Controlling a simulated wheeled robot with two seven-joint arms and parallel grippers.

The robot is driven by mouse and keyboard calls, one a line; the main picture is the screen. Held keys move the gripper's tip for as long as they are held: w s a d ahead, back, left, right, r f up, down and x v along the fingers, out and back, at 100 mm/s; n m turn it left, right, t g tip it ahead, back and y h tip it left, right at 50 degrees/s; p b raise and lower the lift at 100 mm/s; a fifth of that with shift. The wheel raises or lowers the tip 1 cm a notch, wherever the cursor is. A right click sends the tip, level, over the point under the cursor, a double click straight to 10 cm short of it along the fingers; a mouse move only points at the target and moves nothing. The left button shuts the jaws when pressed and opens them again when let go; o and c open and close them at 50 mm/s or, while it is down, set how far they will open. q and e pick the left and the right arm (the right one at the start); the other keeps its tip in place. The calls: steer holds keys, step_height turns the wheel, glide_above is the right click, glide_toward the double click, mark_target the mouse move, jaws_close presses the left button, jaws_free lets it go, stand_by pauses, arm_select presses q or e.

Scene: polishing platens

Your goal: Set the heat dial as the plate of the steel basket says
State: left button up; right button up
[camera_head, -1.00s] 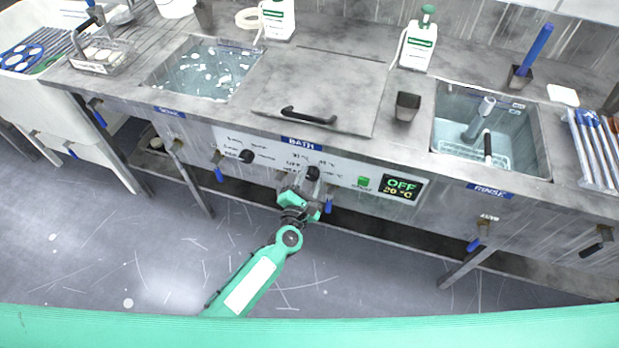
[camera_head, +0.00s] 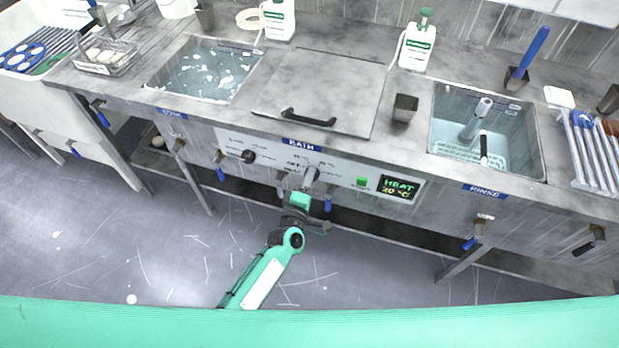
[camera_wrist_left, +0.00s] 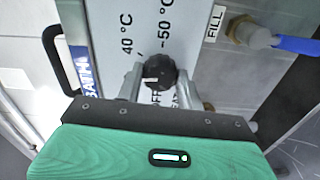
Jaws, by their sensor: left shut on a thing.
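My left gripper (camera_head: 303,187) is at the bath panel, with its fingers on either side of the black heat dial (camera_head: 311,173) and shut on it. In the left wrist view the gripper (camera_wrist_left: 157,80) grips the dial (camera_wrist_left: 159,68), whose white mark faces left. The labels 40 °C, 50 °C and OFF stand around it. The panel display (camera_head: 398,187) reads HEAT, 20 °C. The steel basket (camera_head: 106,60) stands at the far left of the bench with white pieces in it. Its plate (camera_head: 92,68) is too small to read. My right gripper is not in view.
A second black dial (camera_head: 248,156) sits left on the panel, and a green button (camera_head: 362,182) sits right of the heat dial. The bath lid (camera_head: 330,85) is closed. Blue-handled valves (camera_head: 221,173) hang below the front. Floor in front is clear.

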arm_select(q)
steer(key=shift+f+m+p, duration=0.1)
steer(key=shift+m+p, duration=0.75)
steer(key=shift+m, duration=2.95)
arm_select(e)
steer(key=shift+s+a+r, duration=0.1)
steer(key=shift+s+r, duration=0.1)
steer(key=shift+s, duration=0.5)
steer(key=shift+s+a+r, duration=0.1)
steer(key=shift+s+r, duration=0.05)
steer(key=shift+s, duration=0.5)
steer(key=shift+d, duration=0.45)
arm_select(q)
steer(key=o, duration=1)
steer(key=shift+c, duration=0.2)
steer(key=shift+o, duration=0.2)
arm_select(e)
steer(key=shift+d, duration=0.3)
arm_select(q)
steer(key=shift+s, duration=0.1)
